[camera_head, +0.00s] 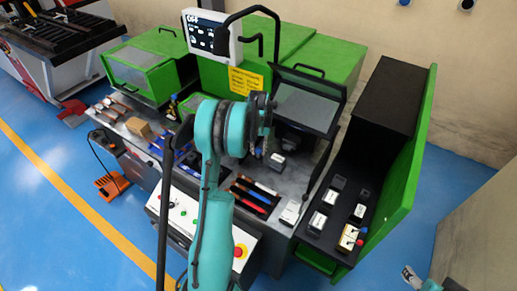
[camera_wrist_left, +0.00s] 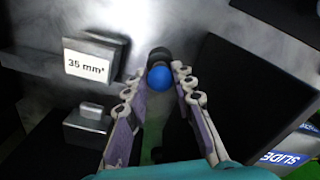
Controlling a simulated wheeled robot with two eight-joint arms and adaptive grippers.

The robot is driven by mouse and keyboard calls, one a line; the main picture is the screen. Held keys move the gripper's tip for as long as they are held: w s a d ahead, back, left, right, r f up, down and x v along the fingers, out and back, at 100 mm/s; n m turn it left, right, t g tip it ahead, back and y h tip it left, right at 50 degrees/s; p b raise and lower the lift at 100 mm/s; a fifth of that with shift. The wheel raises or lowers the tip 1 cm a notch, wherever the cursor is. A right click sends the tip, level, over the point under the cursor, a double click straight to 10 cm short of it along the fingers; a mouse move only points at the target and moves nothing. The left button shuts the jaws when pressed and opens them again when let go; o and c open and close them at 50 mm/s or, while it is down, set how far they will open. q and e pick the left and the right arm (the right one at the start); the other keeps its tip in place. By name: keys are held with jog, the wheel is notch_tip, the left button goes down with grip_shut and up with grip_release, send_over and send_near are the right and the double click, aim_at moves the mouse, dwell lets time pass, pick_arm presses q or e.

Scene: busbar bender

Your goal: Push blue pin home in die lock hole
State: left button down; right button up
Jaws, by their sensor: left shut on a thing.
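The blue pin shows its round blue head (camera_wrist_left: 160,77) in the left wrist view, between the fingertips of my left gripper (camera_wrist_left: 159,74). The gripper is shut on it. A dark round part sits just beyond the head. The pin's shaft and the die lock hole are hidden, so I cannot tell how deep the pin sits. A grey die block labelled 35 mm² (camera_wrist_left: 91,58) stands to the left of the pin. In the head view my left gripper (camera_head: 258,150) is at the machine's work area, mostly hidden by its wrist. Only a small part of my right arm shows at the bottom right.
A large dark block (camera_wrist_left: 248,88) stands close on the right in the wrist view. In the head view a raised clear guard (camera_head: 305,103) is beside my wrist. A side shelf (camera_head: 322,246) holds several labelled blocks. Colored-handled tools (camera_head: 252,193) lie in front.

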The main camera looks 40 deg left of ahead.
aim_at(259, 149)
pick_arm(q)
jog(key=shift+f+b, duration=0.3)
jog(key=shift+f, duration=0.2)
jog(key=c, duration=1.2)
grip_release()
notch_tip(259, 149, up, 12)
jog(key=shift+r, duration=0.1)
